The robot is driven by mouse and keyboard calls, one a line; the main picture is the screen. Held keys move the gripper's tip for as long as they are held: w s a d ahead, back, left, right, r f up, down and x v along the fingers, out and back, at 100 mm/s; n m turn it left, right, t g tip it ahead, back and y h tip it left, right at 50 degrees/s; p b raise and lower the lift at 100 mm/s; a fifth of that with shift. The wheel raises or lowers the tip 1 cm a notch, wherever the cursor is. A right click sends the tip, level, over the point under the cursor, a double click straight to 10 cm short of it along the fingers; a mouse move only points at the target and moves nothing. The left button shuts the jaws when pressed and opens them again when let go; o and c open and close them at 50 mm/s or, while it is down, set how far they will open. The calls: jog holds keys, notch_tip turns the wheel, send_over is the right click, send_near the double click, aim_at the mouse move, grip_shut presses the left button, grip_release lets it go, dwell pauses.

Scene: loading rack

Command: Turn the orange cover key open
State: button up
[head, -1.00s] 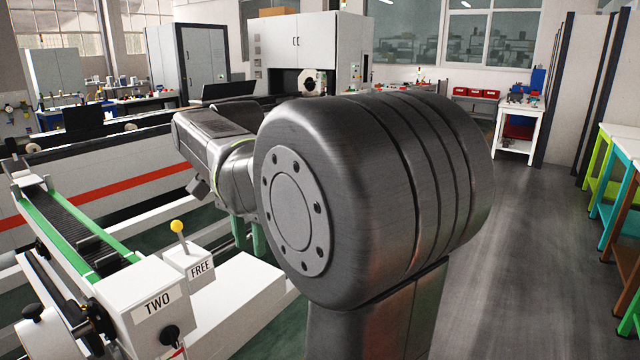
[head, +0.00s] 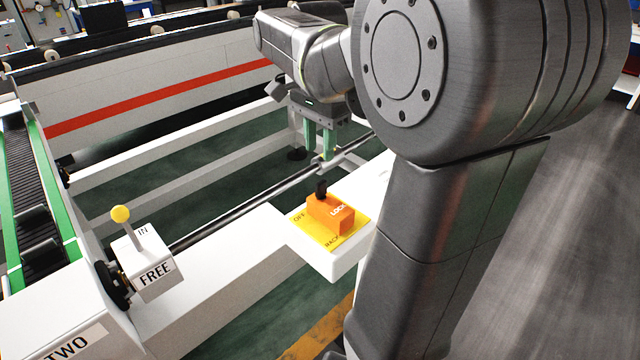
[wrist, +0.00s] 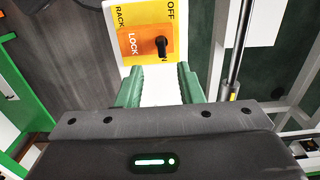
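The orange cover (head: 334,214), marked LOCK, sits on a yellow plate (head: 313,236) with OFF and RACK lettering, on a white ledge. A black key or knob (head: 321,188) stands up from its far side. In the wrist view, the orange cover (wrist: 131,46) and black key (wrist: 161,45) appear beyond the fingertips, with the plate's OFF at the upper right. My gripper (head: 319,150) has green fingers pointing down, behind and above the cover in the head view. In the wrist view, my gripper (wrist: 160,80) has its fingers apart, with nothing between them, not touching the key.
A white box marked FREE with a yellow-knobbed lever (head: 121,214) stands left of the plate. A dark rod (head: 250,202) runs behind the ledge, near my gripper. A green-edged conveyor (head: 45,190) is at the left. White frame bars lie behind.

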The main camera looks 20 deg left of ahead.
aim_at(321, 182)
jog(key=f, duration=1)
jog(key=shift+w+f, duration=0.15)
jog(key=shift+w, duration=0.2)
grip_shut()
